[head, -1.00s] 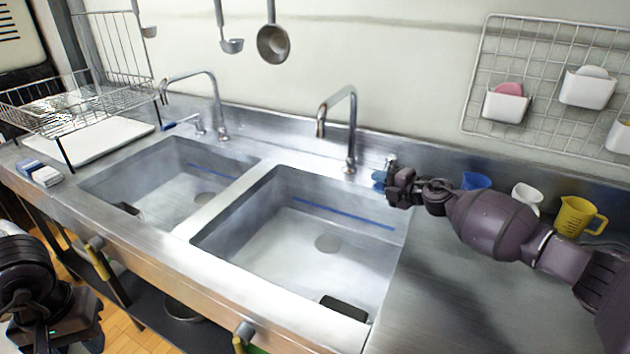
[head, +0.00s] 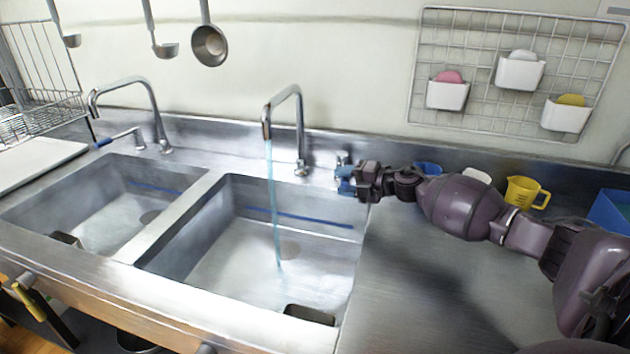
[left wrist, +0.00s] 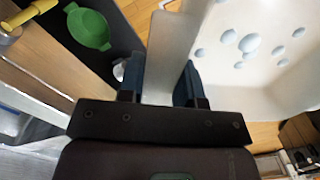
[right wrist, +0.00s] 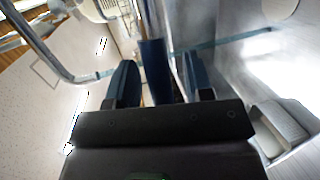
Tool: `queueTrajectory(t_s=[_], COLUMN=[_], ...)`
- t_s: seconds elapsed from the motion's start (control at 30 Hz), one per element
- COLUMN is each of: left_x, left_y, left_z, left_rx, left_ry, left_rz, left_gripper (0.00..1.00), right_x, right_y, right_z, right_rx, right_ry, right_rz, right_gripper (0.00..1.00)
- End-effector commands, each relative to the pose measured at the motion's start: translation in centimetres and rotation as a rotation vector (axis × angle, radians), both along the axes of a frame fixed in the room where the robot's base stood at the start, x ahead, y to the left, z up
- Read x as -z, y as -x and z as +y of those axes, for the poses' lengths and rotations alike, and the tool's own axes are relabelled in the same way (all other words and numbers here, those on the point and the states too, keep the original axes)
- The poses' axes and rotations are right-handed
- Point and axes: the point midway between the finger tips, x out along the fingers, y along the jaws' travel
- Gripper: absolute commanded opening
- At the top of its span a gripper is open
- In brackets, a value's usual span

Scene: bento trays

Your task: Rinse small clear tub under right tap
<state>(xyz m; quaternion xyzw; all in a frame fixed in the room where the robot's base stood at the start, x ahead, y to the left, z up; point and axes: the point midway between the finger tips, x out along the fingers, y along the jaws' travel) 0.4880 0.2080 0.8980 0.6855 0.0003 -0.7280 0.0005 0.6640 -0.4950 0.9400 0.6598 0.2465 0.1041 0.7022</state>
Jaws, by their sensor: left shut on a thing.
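The right tap (head: 298,125) stands behind the right sink, and a thin stream of water (head: 274,210) falls from its spout into the basin. My right gripper (head: 358,182) is at the blue lever (head: 345,186) beside this tap. In the right wrist view the blue lever (right wrist: 154,68) lies between the fingers (right wrist: 160,88); whether they press on it cannot be told. My left gripper (left wrist: 162,82) is outside the head view. It is shut on the wall of a pale tub (left wrist: 220,78) with several drop-like spots inside. The tub shows only in part.
The right sink (head: 225,270) holds only a dark item in its front corner. The left sink (head: 110,210) is beside it. A yellow jug (head: 525,192) and cups stand behind my right arm. A green bowl (left wrist: 88,27) is below on a dark shelf.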

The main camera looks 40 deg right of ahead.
Motion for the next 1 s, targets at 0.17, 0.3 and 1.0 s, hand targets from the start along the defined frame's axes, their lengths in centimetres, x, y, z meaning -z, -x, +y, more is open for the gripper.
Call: queueTrajectory(t_s=[0.17,0.3,1.0], left_x=[0.0,-0.1,-3.4], left_y=[0.0,0.0,-0.2], left_z=[0.0,0.0,0.0], left_rx=[0.0,0.0,0.0], left_ry=[0.0,0.0,0.0], left_rz=[-0.001,-0.001,-0.041], left_gripper=[0.0,0.0,0.0], right_x=[0.0,-0.1,-2.2], right_y=[0.0,0.1,8.4], right_z=[0.0,0.0,-4.6], right_rx=[0.0,0.0,0.001], right_ry=[0.0,0.0,0.0], right_rz=[-0.001,-0.001,-0.001], right_gripper=[0.48,0.48,0.48])
